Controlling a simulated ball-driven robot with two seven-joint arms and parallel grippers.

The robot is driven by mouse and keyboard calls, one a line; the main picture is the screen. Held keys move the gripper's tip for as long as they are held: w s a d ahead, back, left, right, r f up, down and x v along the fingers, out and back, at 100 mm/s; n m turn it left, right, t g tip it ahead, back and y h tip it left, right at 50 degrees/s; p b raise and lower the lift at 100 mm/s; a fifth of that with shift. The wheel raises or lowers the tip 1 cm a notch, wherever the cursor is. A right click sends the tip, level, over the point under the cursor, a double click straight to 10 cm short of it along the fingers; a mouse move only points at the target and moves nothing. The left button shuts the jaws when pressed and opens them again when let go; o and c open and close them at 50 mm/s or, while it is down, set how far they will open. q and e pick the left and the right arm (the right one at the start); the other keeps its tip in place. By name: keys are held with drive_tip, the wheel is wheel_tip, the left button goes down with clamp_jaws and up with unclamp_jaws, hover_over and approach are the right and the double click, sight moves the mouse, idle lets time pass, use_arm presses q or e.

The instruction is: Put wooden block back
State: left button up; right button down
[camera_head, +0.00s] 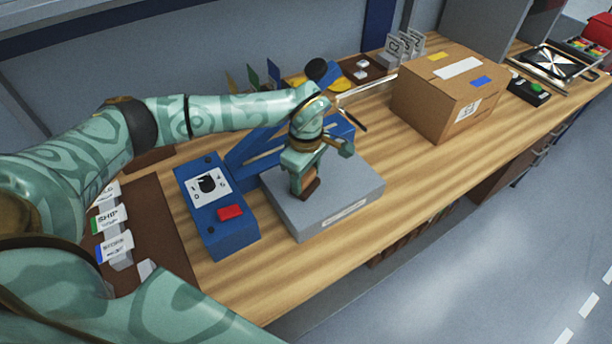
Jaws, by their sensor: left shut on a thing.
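My left gripper (314,168) is over the grey slab (352,192) near the middle of the workbench, fingers pointing down. It is shut on a small brown wooden block (310,188), which shows only partly below the near finger. The block is at or just above the slab's top; I cannot tell whether it touches. My right gripper is not in view.
A blue box with a red switch (231,212) stands left of the slab. A cardboard box (437,112) stands to the right, with bare wooden bench top (405,175) between. Labelled cards (112,218) stand on a brown mat at the left.

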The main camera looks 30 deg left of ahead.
use_arm(q)
drive_tip(key=shift+w+f, duration=0.1)
drive_tip(key=shift+f, duration=0.3)
drive_tip(key=shift+f, duration=0.1)
drive_tip(key=o, duration=1)
drive_tip(key=shift+c, duration=0.2)
wheel_tip(320, 180, up, 12)
drive_tip(key=p, duration=0.1)
drive_tip(key=shift+r, duration=0.2)
